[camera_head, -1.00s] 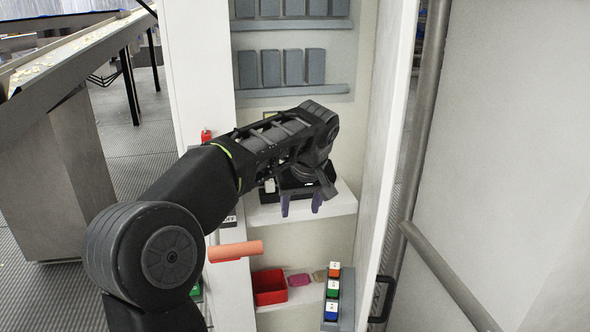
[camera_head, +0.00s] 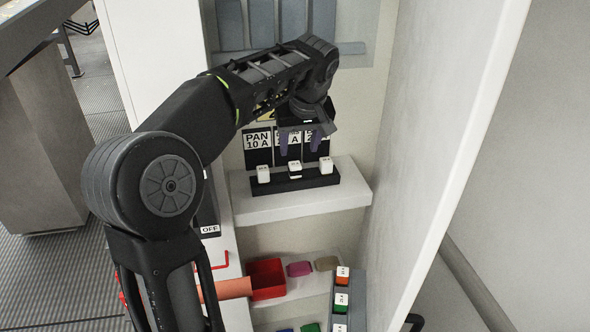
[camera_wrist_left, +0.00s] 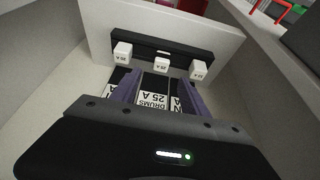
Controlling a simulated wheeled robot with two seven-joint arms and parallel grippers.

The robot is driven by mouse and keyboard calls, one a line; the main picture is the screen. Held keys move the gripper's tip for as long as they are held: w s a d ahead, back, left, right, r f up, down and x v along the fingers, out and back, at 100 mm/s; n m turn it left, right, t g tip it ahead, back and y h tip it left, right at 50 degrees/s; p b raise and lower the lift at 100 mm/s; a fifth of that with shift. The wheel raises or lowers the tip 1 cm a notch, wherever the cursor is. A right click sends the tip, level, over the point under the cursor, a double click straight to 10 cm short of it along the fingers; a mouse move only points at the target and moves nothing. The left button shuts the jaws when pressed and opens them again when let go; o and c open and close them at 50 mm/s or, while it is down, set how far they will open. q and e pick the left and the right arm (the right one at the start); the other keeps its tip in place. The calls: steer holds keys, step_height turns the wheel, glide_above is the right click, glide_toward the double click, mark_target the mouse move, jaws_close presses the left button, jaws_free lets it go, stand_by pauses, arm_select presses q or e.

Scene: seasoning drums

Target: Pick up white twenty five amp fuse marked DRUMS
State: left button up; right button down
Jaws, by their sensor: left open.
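Three white fuses stand in a row in a black holder (camera_head: 308,180) on a cabinet shelf. The middle fuse (camera_head: 295,167) is in front of the middle label; it also shows in the left wrist view (camera_wrist_left: 161,66). That label (camera_wrist_left: 152,100) reads DRUMS 25 A, upside down in the wrist view. The other fuses are at the left (camera_head: 263,174) and right (camera_head: 326,165). My left gripper (camera_head: 300,141) is open and empty, with its purple fingers pointing down above the holder, apart from the fuses. My right gripper is not in view.
The white shelf (camera_head: 300,204) holds the holder, with a white cabinet side wall (camera_head: 440,130) at right. Below are a red bin (camera_head: 266,280), pink (camera_head: 299,269) and tan pieces, and a grey rack (camera_head: 357,290) of coloured fuses. A salmon cylinder (camera_head: 233,288) sticks out at lower left.

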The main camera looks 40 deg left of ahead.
mark_target(295, 165)
arm_select(q)
steer(key=b+x, duration=0.1)
steer(key=x, duration=0.1)
steer(key=shift+a+f, duration=0.15)
steer(key=shift+f, duration=0.2)
steer(key=shift+w+a+f+b, duration=0.1)
steer(key=shift+f+b, duration=0.3)
steer(key=shift+f, duration=0.05)
steer(key=b+x, duration=0.2)
steer(key=x, duration=0.2)
steer(key=shift+f, duration=0.15)
steer(key=shift+c, duration=0.4)
jaws_close()
